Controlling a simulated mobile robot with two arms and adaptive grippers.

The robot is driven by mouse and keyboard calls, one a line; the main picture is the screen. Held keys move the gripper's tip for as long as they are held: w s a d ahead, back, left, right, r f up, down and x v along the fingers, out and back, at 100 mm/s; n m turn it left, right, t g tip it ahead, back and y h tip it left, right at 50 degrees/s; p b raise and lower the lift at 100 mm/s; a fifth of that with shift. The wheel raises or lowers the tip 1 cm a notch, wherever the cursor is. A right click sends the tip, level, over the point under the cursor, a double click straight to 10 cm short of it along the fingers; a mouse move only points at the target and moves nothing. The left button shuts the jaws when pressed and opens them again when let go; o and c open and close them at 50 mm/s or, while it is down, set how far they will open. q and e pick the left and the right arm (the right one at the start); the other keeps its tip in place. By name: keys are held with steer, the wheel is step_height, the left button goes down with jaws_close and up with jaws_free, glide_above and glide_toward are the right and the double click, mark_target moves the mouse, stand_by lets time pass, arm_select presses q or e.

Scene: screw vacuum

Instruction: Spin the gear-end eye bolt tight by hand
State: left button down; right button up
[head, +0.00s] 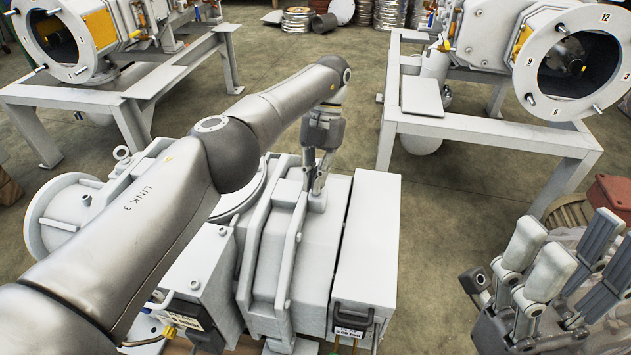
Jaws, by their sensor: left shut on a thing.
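The grey vacuum pump (270,250) stands in front of me, with its box-shaped end (365,245) on the right. My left gripper (317,190) reaches down from above onto the pump's top, and its fingers are shut on the eye bolt (317,204). The fingers hide most of the bolt, so I cannot see its thread or whether it sits flush. My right gripper (566,262) is at the lower right, away from the pump, with its fingers spread apart and nothing between them.
A black handle (352,318) and cables are at the pump's front. Grey frames carry similar machines at the back left (150,90) and back right (490,130). A reddish part (610,195) lies near my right gripper. The concrete floor (440,215) between is clear.

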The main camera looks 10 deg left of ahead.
arm_select(q)
steer(key=m, duration=0.2)
steer(key=m+y, duration=0.1)
steer(key=shift+w+a+r+t+p, duration=0.15)
steer(key=shift+r+t+p, duration=0.1)
steer(key=shift+t+p, duration=0.15)
steer(key=shift+m, duration=0.5)
steer(key=c, duration=1.6)
jaws_free()
steer(key=shift+f, duration=0.15)
step_height(320, 180, up, 10)
